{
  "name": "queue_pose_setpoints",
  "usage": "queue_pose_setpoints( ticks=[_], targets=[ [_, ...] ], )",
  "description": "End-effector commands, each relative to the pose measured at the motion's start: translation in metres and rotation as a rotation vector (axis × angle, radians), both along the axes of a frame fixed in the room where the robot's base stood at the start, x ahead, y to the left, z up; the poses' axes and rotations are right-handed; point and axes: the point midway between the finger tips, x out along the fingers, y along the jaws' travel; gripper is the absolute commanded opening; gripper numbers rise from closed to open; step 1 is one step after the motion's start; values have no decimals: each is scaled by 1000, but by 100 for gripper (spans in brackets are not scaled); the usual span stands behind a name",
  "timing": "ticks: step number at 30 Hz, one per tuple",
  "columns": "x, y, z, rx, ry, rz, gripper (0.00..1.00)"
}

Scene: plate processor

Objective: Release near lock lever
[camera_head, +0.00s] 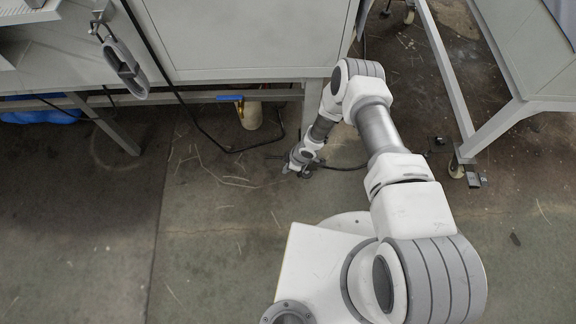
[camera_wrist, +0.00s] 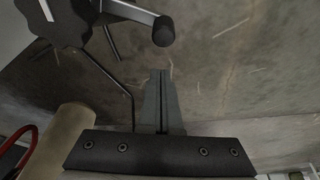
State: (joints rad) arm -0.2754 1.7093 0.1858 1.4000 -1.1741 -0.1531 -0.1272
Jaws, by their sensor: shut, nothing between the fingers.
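My gripper (camera_head: 291,170) is low near the floor, beside the foot of the grey cabinet's right front leg. In the wrist view its two fingers (camera_wrist: 161,74) are closed together with nothing between them. A black lever-like part with a rounded end (camera_wrist: 163,30) shows just beyond the fingertips, with a visible gap between them. It joins a dark, star-shaped fitting (camera_wrist: 60,20) at the upper left. I cannot tell for certain that this is the lock lever. In the head view my own wrist hides that spot.
A beige cylinder (camera_head: 251,116) stands under the cabinet (camera_head: 255,40), close to a blue-handled valve (camera_head: 229,98). It also shows in the wrist view (camera_wrist: 68,140). Black cables (camera_head: 205,140) lie on the floor. A wheeled frame (camera_head: 448,75) stands at right. The front-left floor is clear.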

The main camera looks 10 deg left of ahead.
Motion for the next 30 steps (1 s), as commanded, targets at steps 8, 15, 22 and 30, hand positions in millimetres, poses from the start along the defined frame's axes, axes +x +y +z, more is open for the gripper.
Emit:
queue_pose_setpoints(
  ticks=[8,15,22,30],
  targets=[
    [1,-28,4,0,-2,0,0],
    [1,-30,4,1,-2,-1,0],
    [1,-31,4,0,-3,-2,0],
    [2,-34,4,-1,-2,-25,0]
  ],
)
